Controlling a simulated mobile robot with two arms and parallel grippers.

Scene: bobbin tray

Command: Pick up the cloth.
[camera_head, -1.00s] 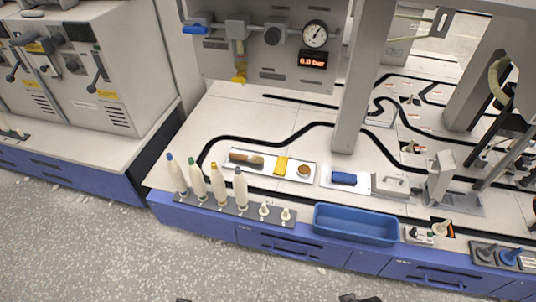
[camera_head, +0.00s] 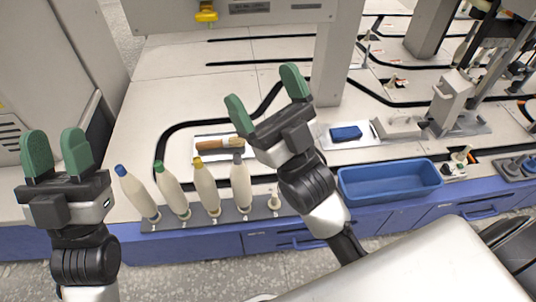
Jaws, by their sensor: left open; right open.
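A blue, cloth-like folded piece (camera_head: 346,133) lies on a small white tray (camera_head: 369,131), right of my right gripper. A second white tray (camera_head: 215,138) holds a brush with a brown handle (camera_head: 217,146). The yellow piece seen earlier on that tray is now hidden behind my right gripper. I cannot tell which piece is the cloth. My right gripper (camera_head: 264,88) is open and empty, over the right part of the brush tray in the picture. My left gripper (camera_head: 54,145) is open and empty at the far left, left of the bottles.
Several pale bobbins with coloured tips, such as a blue-tipped one (camera_head: 138,193), stand on a grey strip at the front edge. An empty blue bin (camera_head: 390,183) is right of them. A grey post (camera_head: 335,60) rises behind the blue piece. The bench behind the brush tray is clear.

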